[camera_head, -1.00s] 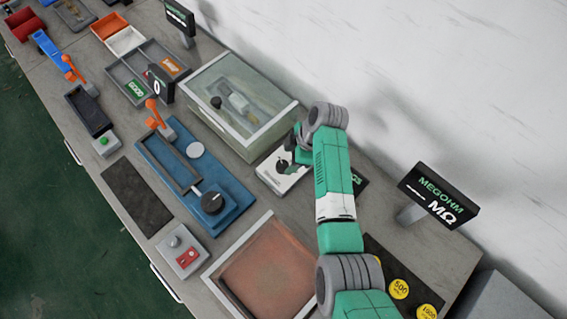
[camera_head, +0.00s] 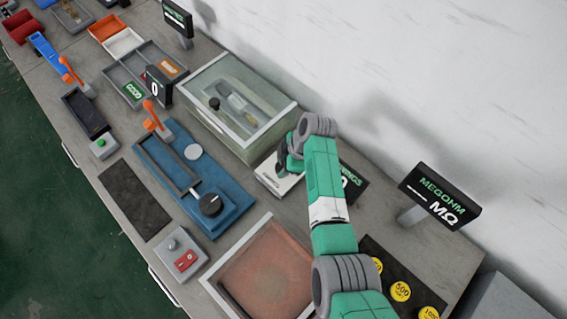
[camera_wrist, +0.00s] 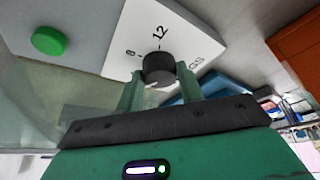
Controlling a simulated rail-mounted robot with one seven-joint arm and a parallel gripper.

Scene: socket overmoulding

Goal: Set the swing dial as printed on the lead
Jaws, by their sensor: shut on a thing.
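The swing dial is a dark round knob (camera_wrist: 158,68) on a white panel (camera_wrist: 203,38) in the wrist view. The panel is printed with "12", another figure to its left and partly hidden lettering. My gripper (camera_wrist: 160,84) is shut on the knob, one finger on each side. In the head view my gripper (camera_head: 285,165) is over the white panel (camera_head: 268,180) and covers most of the dial. The "SWINGS" sign (camera_head: 352,182) is partly behind my arm. A light elongated part (camera_head: 238,104) lies inside the clear-lidded box; no print on it is readable.
The clear-lidded box (camera_head: 262,136) stands just beyond the panel. A blue fixture (camera_head: 225,218) with a black knob is at left, and a brown-floored tray (camera_head: 222,288) in front. The megohm sign (camera_head: 437,205) stands at right. A green button (camera_wrist: 47,41) shows in the wrist view.

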